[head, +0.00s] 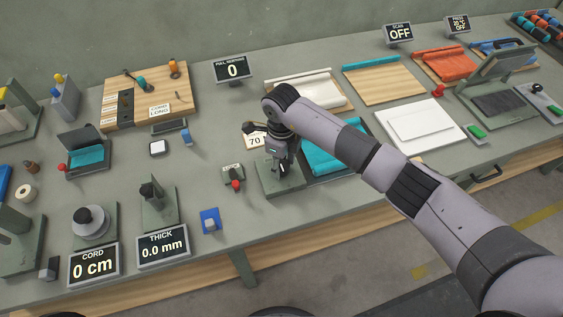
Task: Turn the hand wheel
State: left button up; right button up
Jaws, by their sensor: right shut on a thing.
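My right gripper (280,166) reaches down over a green stand (280,188) near the front middle of the bench. It is shut on a dark part of that stand, apparently the hand wheel. The gripper and wrist hide most of this part, so its rim and angle cannot be made out. A small sign reading 70 (254,141) stands just behind and to the left of the gripper. My left gripper is not in view.
A red-knobbed switch box (233,175) stands just left of the stand. A teal-covered tray (325,160) lies close on its right, partly behind my arm. A white board (420,125) lies farther right. Bare bench lies between the switch box and the blue block (210,221).

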jog(key=m+b, duration=0.1)
jog(key=m, duration=0.1)
jog(key=shift+f+m+b, duration=0.1)
jog(key=shift+m+b, duration=0.2)
jog(key=shift+m, duration=0.1)
jog(key=m+b, duration=0.1)
jog(key=m, duration=0.2)
jog(key=shift+m+b, duration=0.3)
jog(key=m+b, duration=0.2)
jog(key=m, duration=0.4)
jog(key=shift+s+a, duration=0.1)
jog(key=m+b, duration=0.2)
jog(key=m, duration=0.4)
jog(key=shift+m, duration=0.4)
jog(key=m, duration=0.3)
jog(key=shift+a, duration=0.1)
jog(key=shift+m+b, duration=0.4)
jog(key=shift+m, duration=1.5)
